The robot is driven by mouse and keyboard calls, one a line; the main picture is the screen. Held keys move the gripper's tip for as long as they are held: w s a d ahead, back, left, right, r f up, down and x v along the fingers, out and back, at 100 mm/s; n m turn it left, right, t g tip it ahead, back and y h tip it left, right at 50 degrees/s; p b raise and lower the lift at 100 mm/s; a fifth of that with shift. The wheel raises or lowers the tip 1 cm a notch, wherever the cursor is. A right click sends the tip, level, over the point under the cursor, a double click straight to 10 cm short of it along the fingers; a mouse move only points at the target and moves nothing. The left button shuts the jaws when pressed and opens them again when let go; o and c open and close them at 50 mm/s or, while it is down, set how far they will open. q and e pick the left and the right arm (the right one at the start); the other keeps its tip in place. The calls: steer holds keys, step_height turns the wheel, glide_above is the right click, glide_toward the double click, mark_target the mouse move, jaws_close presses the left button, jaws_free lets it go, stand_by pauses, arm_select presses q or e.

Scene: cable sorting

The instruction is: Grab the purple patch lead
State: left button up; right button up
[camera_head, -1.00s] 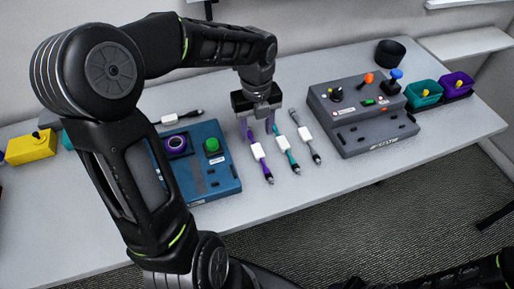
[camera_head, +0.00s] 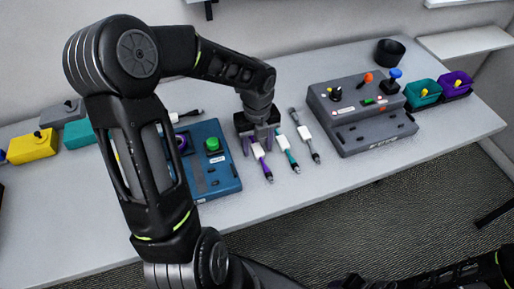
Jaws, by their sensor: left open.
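The purple patch lead (camera_head: 267,172) lies on the table with its white tag (camera_head: 258,152) showing; its upper end is hidden under my left gripper. My left gripper (camera_head: 259,150) points down over the upper part of the purple lead, with its fingers spread open and close around it. I cannot tell whether the fingers touch it. A teal lead (camera_head: 291,163) lies just to the right, and a grey lead (camera_head: 312,149) lies right of that. My right gripper is not in view; only a dark arm part shows at the bottom right.
A blue box (camera_head: 215,176) with a green button stands left of the leads. A grey control box (camera_head: 365,140) stands to the right. Table in front of the leads is clear.

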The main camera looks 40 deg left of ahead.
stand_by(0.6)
arm_select(q)
jaws_close()
stand_by(0.3)
